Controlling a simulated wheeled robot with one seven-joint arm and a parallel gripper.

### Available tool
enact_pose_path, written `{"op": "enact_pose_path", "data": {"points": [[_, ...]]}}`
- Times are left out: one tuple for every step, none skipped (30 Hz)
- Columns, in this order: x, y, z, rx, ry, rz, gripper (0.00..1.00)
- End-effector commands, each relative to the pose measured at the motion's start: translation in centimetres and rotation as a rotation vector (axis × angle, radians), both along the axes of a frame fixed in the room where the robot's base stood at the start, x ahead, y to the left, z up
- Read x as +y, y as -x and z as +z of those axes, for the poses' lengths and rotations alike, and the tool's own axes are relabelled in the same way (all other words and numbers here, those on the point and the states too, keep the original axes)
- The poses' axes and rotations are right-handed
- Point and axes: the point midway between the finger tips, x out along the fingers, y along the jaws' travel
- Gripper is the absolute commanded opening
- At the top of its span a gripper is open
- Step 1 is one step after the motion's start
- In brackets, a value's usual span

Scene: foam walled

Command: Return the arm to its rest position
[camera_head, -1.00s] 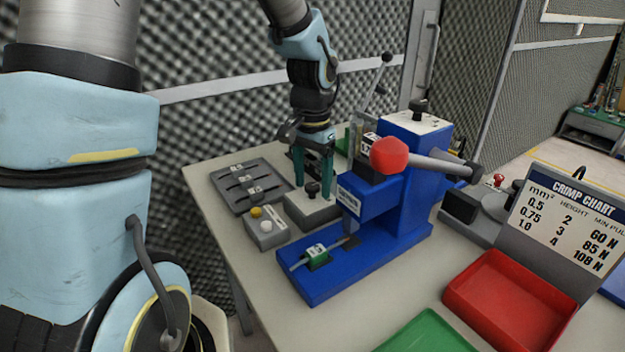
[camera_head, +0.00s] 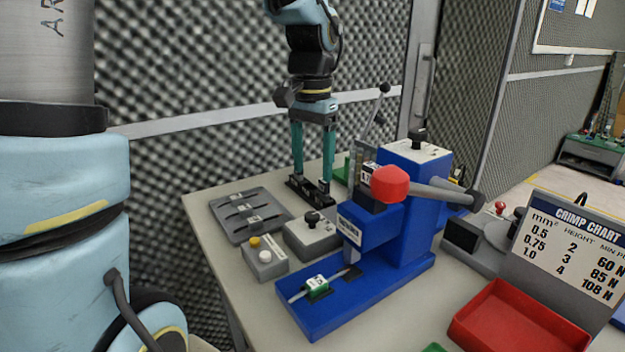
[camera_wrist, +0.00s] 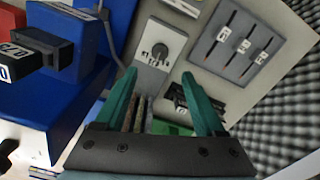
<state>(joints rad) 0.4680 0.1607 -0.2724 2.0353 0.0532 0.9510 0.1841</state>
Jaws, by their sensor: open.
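My gripper (camera_head: 313,160) is in the upper middle of the head view, pointing down, with its two teal fingers apart and nothing between them. It is behind the grey box with a black knob (camera_head: 312,232) and left of the blue press (camera_head: 400,200). In the head view the fingertips overlap a small black rack (camera_head: 311,190); I cannot tell whether they touch it. In the wrist view the open fingers (camera_wrist: 165,98) frame the table, with the knob box (camera_wrist: 158,55) beyond them.
A grey tray with slots (camera_head: 250,213) and a two-button box (camera_head: 264,257) are at the table's left. The press has a red-knobbed lever (camera_head: 390,184). A red bin (camera_head: 515,322) and crimp chart (camera_head: 570,245) are at right. A foam wall (camera_head: 200,80) stands behind.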

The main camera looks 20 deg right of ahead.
Motion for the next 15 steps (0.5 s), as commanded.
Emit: {"op": "enact_pose_path", "data": {"points": [[0.0,0.0,0.1,0.000,0.000,0.000,0.71],[0.0,0.0,0.2,0.000,0.000,0.000,0.71],[0.0,0.0,0.2,0.000,0.000,0.000,0.71],[0.0,0.0,0.2,0.000,0.000,0.000,0.71],[0.0,0.0,0.2,0.000,0.000,0.000,0.71],[0.0,0.0,0.2,0.000,0.000,0.000,0.71],[0.0,0.0,0.2,0.000,0.000,0.000,0.71],[0.0,0.0,0.2,0.000,0.000,0.000,0.71],[0.0,0.0,0.2,0.000,0.000,0.000,0.71],[0.1,0.0,0.2,0.000,0.000,0.002,0.71],[0.3,-0.1,0.1,0.000,0.000,0.009,0.71],[0.9,-0.3,-0.1,-0.003,0.002,0.028,0.71],[1.6,-0.5,-0.4,-0.006,0.003,0.051,0.71],[2.5,-0.8,-0.9,-0.008,0.004,0.080,0.71],[4.1,-1.1,-1.5,-0.014,0.007,0.131,0.71]]}}
